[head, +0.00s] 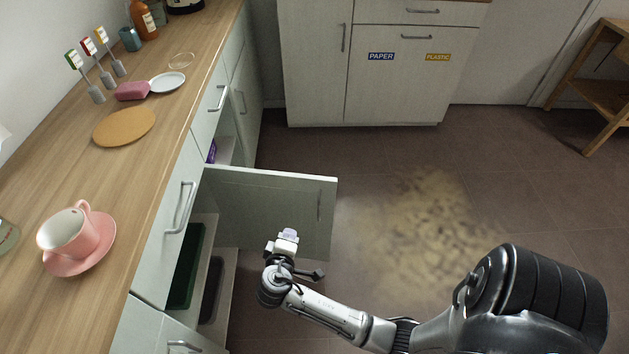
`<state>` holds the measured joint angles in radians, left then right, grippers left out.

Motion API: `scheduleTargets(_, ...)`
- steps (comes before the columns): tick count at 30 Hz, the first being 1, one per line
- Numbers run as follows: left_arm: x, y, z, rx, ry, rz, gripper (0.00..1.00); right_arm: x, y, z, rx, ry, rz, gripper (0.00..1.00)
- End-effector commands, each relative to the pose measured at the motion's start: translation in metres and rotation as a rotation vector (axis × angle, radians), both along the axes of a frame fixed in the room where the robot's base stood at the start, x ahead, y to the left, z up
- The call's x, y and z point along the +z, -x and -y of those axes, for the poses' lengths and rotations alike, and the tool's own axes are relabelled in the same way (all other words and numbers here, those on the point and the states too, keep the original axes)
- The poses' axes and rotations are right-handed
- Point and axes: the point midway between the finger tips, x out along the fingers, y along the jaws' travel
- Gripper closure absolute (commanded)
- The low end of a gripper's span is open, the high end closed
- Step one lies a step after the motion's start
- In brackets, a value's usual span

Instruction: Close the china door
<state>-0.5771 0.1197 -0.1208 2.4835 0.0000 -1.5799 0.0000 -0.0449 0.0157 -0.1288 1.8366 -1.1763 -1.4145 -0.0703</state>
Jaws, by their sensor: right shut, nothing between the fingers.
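A pale grey-green cabinet door (262,198) stands swung out from the lower left cabinets, roughly square to their front. A slim vertical handle shape shows near its outer edge. No label on it is readable, so I cannot tell by a name that it is the china door. My right gripper (287,238) is shut and empty, in front of the door's near face at its lower middle. I cannot tell whether it touches the door. My left gripper is not in view.
The open cabinet holds a green tray (187,268) and a dark tray (211,290). A pink cup (68,233) on a saucer (98,254) stands on the counter (125,190). A brownish patch (425,215) marks the floor, which is otherwise clear right of the door.

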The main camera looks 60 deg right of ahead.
Motion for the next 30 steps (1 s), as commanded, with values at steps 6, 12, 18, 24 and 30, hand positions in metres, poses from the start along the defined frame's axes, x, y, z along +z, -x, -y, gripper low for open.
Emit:
scheduleTargets(6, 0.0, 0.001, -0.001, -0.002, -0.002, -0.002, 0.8, 0.018, -0.003, 0.008, 0.018, 0.293, -0.053, 1.0)
scheduleTargets(12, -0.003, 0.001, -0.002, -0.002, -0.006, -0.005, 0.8, 0.032, -0.008, 0.01, 0.049, 0.393, -0.068, 1.0)
scheduleTargets(18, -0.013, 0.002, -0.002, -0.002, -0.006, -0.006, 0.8, 0.031, -0.018, 0.033, 0.049, 0.397, -0.076, 1.0)
scheduleTargets(24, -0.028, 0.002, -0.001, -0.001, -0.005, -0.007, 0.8, 0.029, -0.033, 0.069, 0.049, 0.396, -0.076, 1.0)
scheduleTargets(30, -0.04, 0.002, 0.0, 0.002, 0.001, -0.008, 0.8, 0.03, -0.046, 0.101, 0.05, 0.394, -0.075, 1.0)
